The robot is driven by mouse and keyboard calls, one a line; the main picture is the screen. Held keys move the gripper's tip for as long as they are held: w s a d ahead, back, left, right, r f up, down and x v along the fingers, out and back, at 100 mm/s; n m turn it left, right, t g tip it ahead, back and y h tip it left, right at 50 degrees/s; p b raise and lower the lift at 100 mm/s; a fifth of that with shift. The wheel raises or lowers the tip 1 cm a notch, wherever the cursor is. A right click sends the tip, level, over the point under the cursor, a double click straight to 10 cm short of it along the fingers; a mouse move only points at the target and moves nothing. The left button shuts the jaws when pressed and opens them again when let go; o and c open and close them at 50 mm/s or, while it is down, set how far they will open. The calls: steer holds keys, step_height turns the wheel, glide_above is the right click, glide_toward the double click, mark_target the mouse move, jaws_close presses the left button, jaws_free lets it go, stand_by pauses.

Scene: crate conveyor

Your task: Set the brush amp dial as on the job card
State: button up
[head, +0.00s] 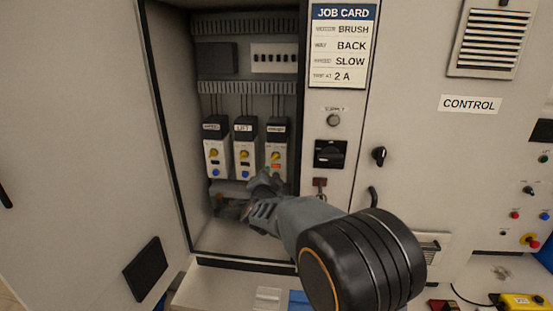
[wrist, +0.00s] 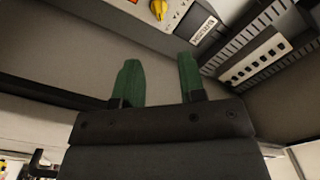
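The job card (head: 341,47) beside the open cabinet reads BRUSH, BACK, SLOW, 2 A. Three white drive units with black tops hang in the cabinet. The right unit (head: 277,145) has a yellow dial (head: 275,155) and an orange-lit strip; its label is too small to read surely, and its lower part is partly hidden by my gripper. My gripper (head: 262,180) is just below and in front of this unit. In the wrist view, my gripper's green fingers (wrist: 158,80) are apart and empty. A yellow dial (wrist: 158,8) shows at the top edge, beyond the fingertips.
The middle unit (head: 245,150), labelled LIFT, and the left unit (head: 215,150) stand close beside it, with similar yellow and blue dials. A black rotary switch (head: 330,153) is right of the cabinet opening. The cabinet's open door (head: 80,130) is at left. Cable ducts run above the units.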

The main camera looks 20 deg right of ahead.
mark_target(277, 158)
steer(key=p+x, duration=0.3)
steer(key=x, duration=1)
steer(key=shift+s+d+p, duration=0.1)
steer(key=shift+d+p, duration=0.05)
steer(key=shift+p, duration=0.2)
jaws_close()
